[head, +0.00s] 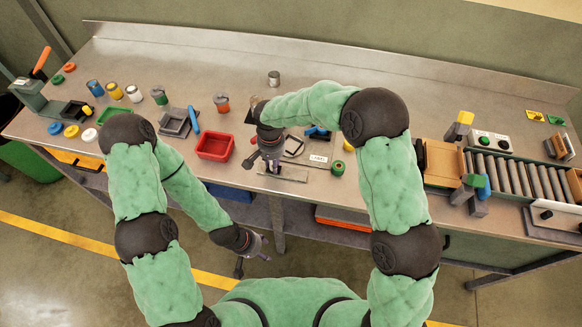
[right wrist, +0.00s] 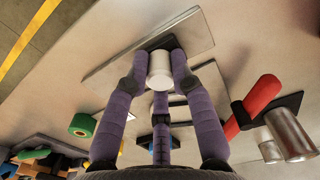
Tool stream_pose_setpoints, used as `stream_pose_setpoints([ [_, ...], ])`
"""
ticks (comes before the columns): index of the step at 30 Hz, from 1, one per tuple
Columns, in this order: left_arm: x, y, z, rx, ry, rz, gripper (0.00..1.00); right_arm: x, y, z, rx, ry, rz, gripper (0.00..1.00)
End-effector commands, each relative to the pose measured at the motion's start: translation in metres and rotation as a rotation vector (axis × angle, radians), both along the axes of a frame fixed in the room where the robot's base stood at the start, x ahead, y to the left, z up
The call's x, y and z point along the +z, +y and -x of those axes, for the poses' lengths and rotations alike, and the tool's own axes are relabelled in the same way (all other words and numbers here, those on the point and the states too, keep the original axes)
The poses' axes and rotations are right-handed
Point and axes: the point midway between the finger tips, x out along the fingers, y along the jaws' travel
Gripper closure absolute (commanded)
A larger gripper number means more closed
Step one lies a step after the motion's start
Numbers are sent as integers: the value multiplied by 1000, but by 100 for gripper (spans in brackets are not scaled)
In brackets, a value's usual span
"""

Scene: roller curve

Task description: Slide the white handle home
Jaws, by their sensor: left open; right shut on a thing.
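The white handle (right wrist: 160,72) is a short white cylinder standing at a dark patch on a flat grey metal plate (right wrist: 120,72). In the head view the plate (head: 294,174) lies near the front edge of the bench, and my gripper hides the handle. My right gripper (right wrist: 160,62) is shut on the white handle, with purple-grey fingers on both sides of it. In the head view my right gripper (head: 271,163) points down at the plate. My left gripper (head: 252,258) is open and empty, low in front of the bench, away from the handle.
A red bin (head: 214,147) stands left of the plate. A green roll (head: 337,168) and a white label card (head: 318,158) lie to its right. In the right wrist view a red grip (right wrist: 264,92) and metal cylinders (right wrist: 290,134) are close by. A roller track (head: 515,177) is far right.

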Motion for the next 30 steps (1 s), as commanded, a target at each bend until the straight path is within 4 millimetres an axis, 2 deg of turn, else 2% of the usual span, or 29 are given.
stream_pose_setpoints([
  [3,-2,0,0,0,0,0,46,-1,20,-5,2,-2,-1,100],
  [6,-3,0,0,0,0,0,46,0,27,-6,0,-1,-1,100],
  [16,-2,0,0,0,0,0,46,1,32,-7,0,-4,-4,100],
  [17,-2,0,0,0,0,0,46,1,32,-7,0,-4,-5,73],
  [19,-2,0,0,0,0,0,46,1,32,-7,0,-4,-5,53],
  [30,-2,0,0,0,0,0,46,2,30,-7,0,-1,-2,52],
])
